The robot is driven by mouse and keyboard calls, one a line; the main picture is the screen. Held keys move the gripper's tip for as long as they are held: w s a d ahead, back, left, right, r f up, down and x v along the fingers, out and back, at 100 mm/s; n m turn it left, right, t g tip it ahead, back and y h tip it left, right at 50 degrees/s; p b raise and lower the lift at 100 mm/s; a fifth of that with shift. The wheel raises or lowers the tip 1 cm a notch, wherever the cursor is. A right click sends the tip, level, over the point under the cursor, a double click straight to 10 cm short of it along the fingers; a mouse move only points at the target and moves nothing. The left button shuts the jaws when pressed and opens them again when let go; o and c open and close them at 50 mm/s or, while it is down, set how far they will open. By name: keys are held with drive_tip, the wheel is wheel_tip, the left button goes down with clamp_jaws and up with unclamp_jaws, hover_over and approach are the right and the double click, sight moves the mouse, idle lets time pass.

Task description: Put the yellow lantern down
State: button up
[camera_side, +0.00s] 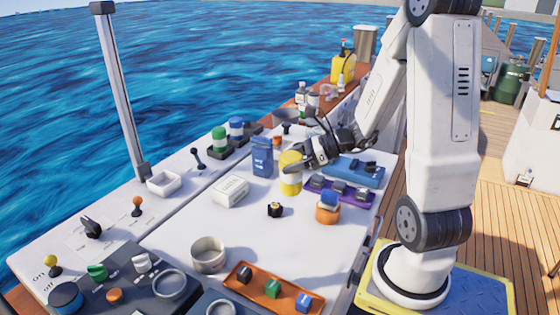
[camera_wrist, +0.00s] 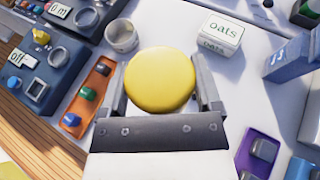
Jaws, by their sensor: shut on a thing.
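The yellow lantern (camera_side: 290,177) is an upright yellow cylinder with a pale band, on or just above the white worktop (camera_side: 180,240); I cannot tell whether its base touches. My gripper (camera_side: 296,166) reaches it from the right and is shut on it. In the wrist view the lantern's round yellow top (camera_wrist: 160,80) lies between the two fingers of my gripper (camera_wrist: 160,92). Its lower part is hidden there.
A white oats box (camera_side: 231,190) and blue carton (camera_side: 262,157) stand left of the lantern. A purple tray (camera_side: 312,194) and orange pot (camera_side: 328,212) are to its right. A small black knob (camera_side: 275,210) is in front. An orange tray (camera_side: 240,270) lies nearer.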

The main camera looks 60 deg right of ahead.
drive_tip(key=s+d+m+t+h, duration=0.1)
drive_tip(key=d+m+h, duration=0.5)
drive_tip(key=d, duration=0.8)
drive_tip(key=shift+t+h, duration=0.5)
drive_tip(key=shift+t, duration=0.1)
drive_tip(key=shift+w+d, duration=0.1)
drive_tip(key=shift+d, duration=0.1)
drive_tip(key=w+d+f, duration=0.7)
drive_tip(key=w+f, duration=0.2)
drive_tip(key=w, duration=0.2)
drive_tip(key=shift+d, duration=0.15)
drive_tip(key=shift+w+d+f, duration=0.1)
drive_tip(key=shift+w+f, duration=0.1)
drive_tip(key=shift+f, duration=1.65)
